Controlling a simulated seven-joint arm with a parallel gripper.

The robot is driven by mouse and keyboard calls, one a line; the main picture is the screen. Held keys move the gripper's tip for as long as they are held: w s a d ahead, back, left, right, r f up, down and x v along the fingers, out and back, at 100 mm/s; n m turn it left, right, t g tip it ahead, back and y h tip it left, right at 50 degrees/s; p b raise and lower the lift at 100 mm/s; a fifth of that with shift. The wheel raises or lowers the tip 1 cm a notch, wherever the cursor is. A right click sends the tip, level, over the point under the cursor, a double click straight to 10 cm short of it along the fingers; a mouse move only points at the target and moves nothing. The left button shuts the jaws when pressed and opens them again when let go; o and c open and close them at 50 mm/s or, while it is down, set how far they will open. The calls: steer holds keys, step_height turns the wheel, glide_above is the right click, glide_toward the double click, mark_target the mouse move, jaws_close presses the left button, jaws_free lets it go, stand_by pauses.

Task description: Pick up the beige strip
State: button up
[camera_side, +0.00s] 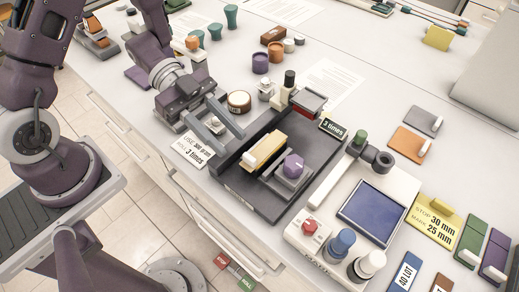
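The beige strip (267,147) appears to be the pale yellow-beige piece with a white end tab, on the dark test machine (246,193). It sits beside a purple hexagonal knob (293,165) on a grey block. My gripper (224,134) is to the left of the strip, apart from it. Its two grey fingers are spread, and nothing shows gripped between them. The strip's underside and how it is held on the machine are hidden.
A white device with a blue screen (373,212) is at right. Grey (422,119) and orange (406,143) strips lie farther right. A round brown-rimmed container (239,101) is behind my gripper.

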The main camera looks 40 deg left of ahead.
steer(key=x, duration=0.3)
steer(key=shift+w+d+f, duration=0.1)
steer(key=shift+w+d, duration=0.05)
steer(key=shift+d, duration=0.15)
jaws_close()
step_height(320, 180, up, 10)
stand_by(0.3)
